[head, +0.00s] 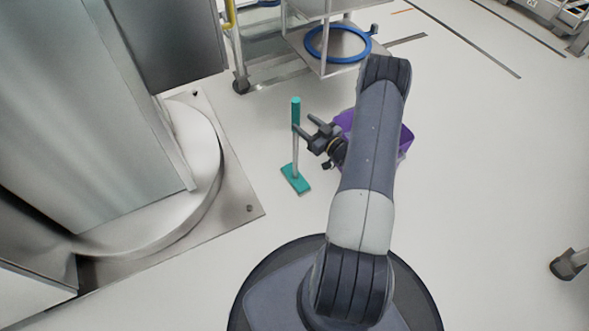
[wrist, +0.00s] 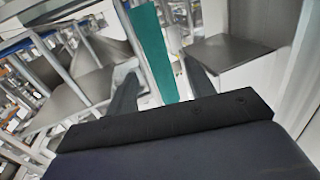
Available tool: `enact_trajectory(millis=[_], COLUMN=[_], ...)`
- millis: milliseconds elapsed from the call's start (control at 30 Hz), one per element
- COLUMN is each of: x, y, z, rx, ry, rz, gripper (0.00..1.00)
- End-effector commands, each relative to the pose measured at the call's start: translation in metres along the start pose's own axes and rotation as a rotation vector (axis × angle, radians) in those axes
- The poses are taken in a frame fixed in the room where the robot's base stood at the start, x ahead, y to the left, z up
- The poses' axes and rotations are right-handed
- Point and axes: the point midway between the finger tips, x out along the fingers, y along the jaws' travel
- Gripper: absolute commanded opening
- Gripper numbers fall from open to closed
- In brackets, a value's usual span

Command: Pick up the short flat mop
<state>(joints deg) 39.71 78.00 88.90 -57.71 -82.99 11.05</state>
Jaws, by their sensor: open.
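The short flat mop stands upright on the floor in the head view, with a teal grip (head: 295,113) on top, a thin pale pole and a flat teal foot (head: 295,179). My gripper (head: 306,128) is just right of the mop, level with the lower part of the teal grip. In the wrist view the teal grip (wrist: 153,50) shows between the two dark fingers of my gripper (wrist: 158,85). The fingers are open, with visible space on both sides of the grip. The mop's foot is out of the wrist view.
A purple bin (head: 404,139) stands behind my arm, partly hidden. A steel machine on a round base plate (head: 205,150) is to the left. A wheeled steel cart (head: 320,62) with a blue ring (head: 338,58) is at the back. The floor on the right is mostly clear.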

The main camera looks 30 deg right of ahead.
Motion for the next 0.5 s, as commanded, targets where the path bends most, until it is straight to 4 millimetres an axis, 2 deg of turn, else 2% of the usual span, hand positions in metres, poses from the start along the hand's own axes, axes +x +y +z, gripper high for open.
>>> enact_trajectory(millis=[167,400,500], x=[0.011,0.046,0.055], y=[0.0,0.0,0.001], z=[0.002,0.004,0.003], rx=[-0.002,-0.002,-0.002], ry=[0.0,0.0,0.0], rz=[0.0,-0.002,0.0], gripper=[0.51,0.51,0.51])
